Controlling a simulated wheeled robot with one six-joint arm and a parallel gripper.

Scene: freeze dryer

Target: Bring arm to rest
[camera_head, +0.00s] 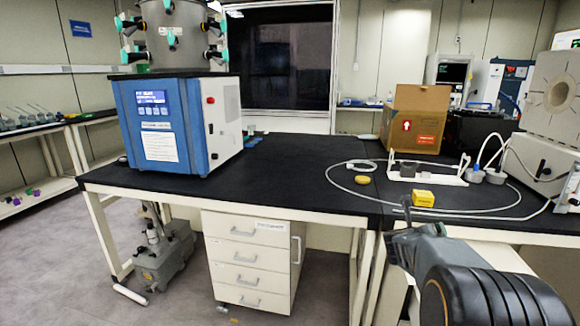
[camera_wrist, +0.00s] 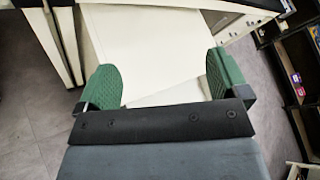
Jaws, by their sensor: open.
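My gripper (camera_wrist: 158,88) is open and empty in the wrist view, with its two green finger pads wide apart. Behind the pads, a white cabinet side and a strip of floor fill the view. In the head view my arm reaches in from the lower right, in front of the table's front edge. The fingertips are hard to make out there. The freeze dryer (camera_head: 180,122), a blue and white box with a lit screen, stands on the left part of the black table (camera_head: 280,180). A steel chamber (camera_head: 172,35) with several green-handled valves sits on top of it.
A yellow block (camera_head: 423,198), a yellow round piece (camera_head: 361,180) and a looped white tube lie on the table at right. A cardboard box (camera_head: 413,118) stands behind them. A white drawer unit (camera_head: 250,262) and a grey pump (camera_head: 163,258) are below. The table's middle is clear.

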